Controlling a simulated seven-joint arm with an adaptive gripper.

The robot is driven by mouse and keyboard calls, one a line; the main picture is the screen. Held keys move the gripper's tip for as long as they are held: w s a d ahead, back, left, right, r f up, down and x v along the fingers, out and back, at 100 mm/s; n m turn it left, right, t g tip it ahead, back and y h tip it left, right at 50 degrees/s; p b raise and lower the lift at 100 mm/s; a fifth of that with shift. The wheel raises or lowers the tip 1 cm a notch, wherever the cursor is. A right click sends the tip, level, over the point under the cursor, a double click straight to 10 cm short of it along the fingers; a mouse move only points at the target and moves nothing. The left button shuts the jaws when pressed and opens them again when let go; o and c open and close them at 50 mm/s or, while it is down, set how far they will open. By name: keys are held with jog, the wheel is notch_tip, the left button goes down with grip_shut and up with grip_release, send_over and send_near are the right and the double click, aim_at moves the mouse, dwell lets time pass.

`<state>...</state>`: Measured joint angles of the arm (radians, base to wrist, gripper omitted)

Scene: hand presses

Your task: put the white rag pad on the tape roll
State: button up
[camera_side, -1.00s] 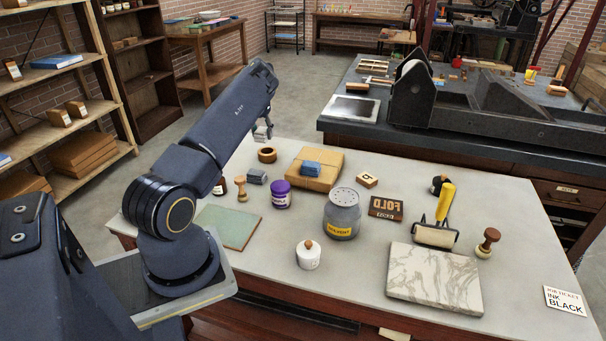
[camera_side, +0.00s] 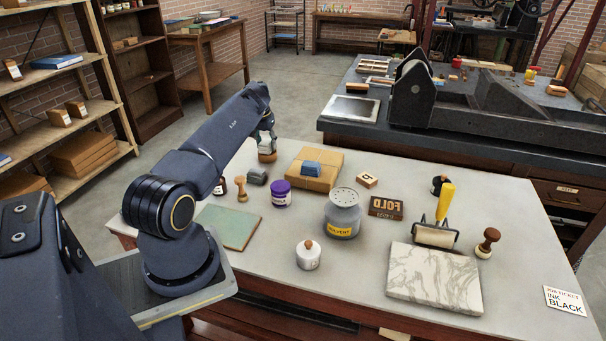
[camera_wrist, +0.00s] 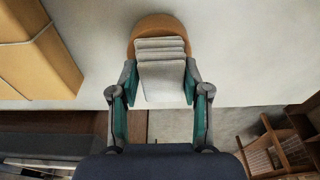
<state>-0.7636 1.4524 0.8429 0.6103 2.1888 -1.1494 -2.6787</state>
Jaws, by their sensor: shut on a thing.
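The white rag pad (camera_wrist: 161,72), a folded stack of pale layers, is between the fingers of my gripper (camera_wrist: 161,92) in the wrist view. My gripper is shut on it. The brown tape roll (camera_wrist: 160,24) shows behind the pad's far end, and the pad hides much of it. In the side view my gripper (camera_side: 266,145) is low over the tape roll (camera_side: 267,157) at the back left of the table. I cannot tell whether the pad touches the roll.
A wrapped parcel (camera_side: 318,178) with a blue pad (camera_side: 312,169) on it lies right of the roll. A grey pad (camera_side: 257,177), a wooden stamp (camera_side: 241,188) and a purple jar (camera_side: 281,193) stand nearby. The table's back edge is close behind the roll.

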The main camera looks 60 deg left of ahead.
jog(key=o, duration=1.1)
jog(key=shift+f, duration=0.1)
